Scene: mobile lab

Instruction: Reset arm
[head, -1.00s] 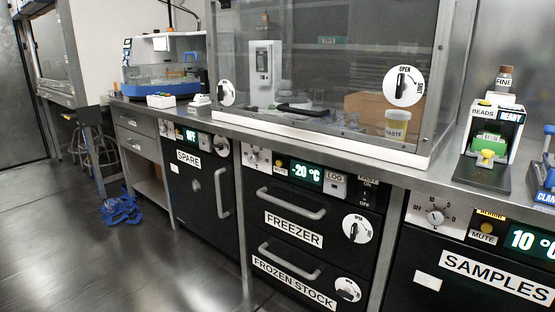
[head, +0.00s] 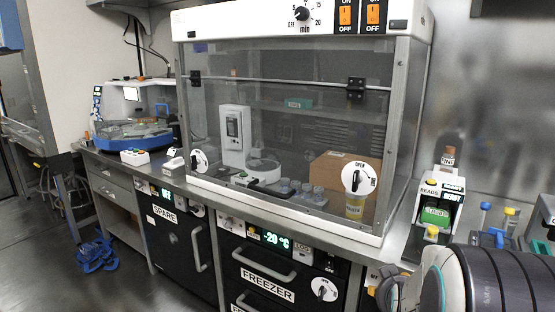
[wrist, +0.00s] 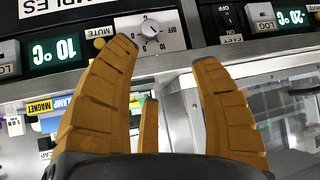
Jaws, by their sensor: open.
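My gripper (wrist: 165,75) shows in the wrist view with its brown fingers spread apart and nothing between them. Past the fingertips is a control panel with a round dial (wrist: 150,29), a MUTE button and a display (wrist: 57,51) reading 10 °C. The wrist picture looks upside down, with the lettering inverted. In the head view part of my arm (head: 490,280) fills the lower right corner. My gripper's fingers are not clearly visible there.
A glass-fronted hood (head: 280,120) stands on the bench. Below it are the FREEZER drawer (head: 262,275) and the SPARE cabinet (head: 175,235). A BEADS dispenser (head: 436,205) stands to the right, near my arm.

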